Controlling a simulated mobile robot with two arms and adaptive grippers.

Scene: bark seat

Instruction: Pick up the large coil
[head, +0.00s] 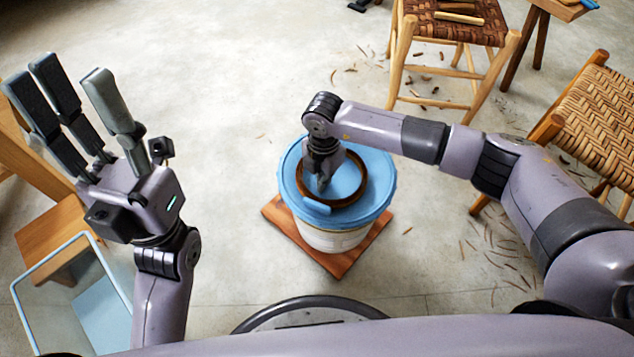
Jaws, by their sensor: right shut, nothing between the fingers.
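The large coil, a dark brown ring (361,190), lies flat on the blue lid (300,190) of a white bucket (330,238). My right gripper (323,184) points down over the lid, at the left part of the coil's ring. Its fingers are shut with nothing between them, and they hide part of the coil. Whether the fingertips touch the lid or coil I cannot tell. My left gripper (80,105) is raised at the left, open and empty, fingers pointing up, well away from the bucket.
The bucket stands on a reddish-brown wooden board (350,262). A stool with a dark woven seat (455,28) stands behind it, and a chair with a light woven seat (590,115) stands at right. A clear bin (75,290) is at lower left. Bark scraps litter the floor.

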